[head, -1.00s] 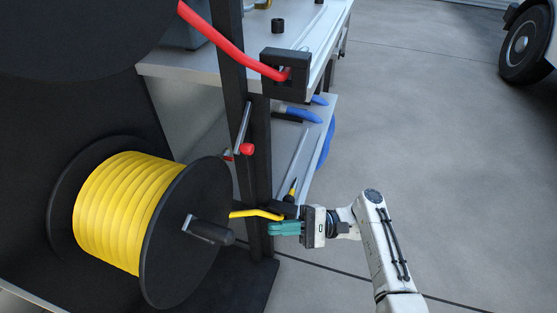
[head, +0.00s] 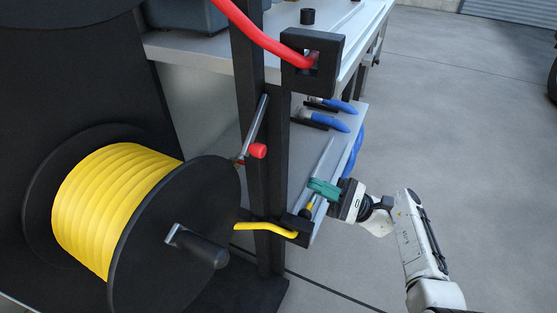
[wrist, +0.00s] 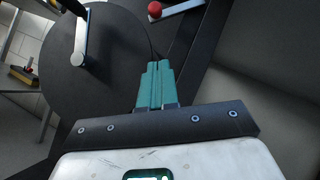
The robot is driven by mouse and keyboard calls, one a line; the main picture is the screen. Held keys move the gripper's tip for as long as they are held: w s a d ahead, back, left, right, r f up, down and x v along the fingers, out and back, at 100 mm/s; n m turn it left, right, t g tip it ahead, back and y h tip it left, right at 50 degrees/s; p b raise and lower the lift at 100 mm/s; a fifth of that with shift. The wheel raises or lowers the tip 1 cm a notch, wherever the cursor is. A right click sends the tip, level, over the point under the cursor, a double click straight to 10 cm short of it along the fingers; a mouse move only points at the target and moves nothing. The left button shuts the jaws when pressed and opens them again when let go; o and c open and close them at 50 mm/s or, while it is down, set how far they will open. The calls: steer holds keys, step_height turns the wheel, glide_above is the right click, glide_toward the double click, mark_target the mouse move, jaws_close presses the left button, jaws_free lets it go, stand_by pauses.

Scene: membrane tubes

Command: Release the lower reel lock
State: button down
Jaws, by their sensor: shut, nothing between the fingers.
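The lower reel (head: 110,205) carries wound yellow tube and a black flange with a crank handle (head: 197,246). A metal lever (head: 257,122) with a red knob (head: 258,151), which looks like the reel lock, sits on the black post beside the flange. In the wrist view the red knob (wrist: 155,9) shows at the top, beyond the fingertips. My gripper (head: 311,186) has teal fingers, shut and empty. In the head view it is right of and below the knob, apart from it. The fingers (wrist: 155,66) point toward the flange and lever in the wrist view.
The yellow tube end (head: 265,229) passes into a black guide (head: 298,228) below my gripper. A red tube (head: 255,32) enters an upper guide (head: 312,62). Shelves with blue-handled tools (head: 329,122) stand behind. Open floor (head: 450,130) lies to the right.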

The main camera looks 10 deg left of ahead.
steer(key=s+d+r+p+x, duration=0.1)
steer(key=p+x, duration=0.2)
steer(key=x, duration=0.9)
steer(key=shift+s+r, duration=0.35)
steer(key=shift+r, duration=0.15)
steer(key=shift+s+a+r+p, duration=0.1)
steer(key=shift+a+r+p, duration=0.05)
steer(key=shift+p, duration=0.4)
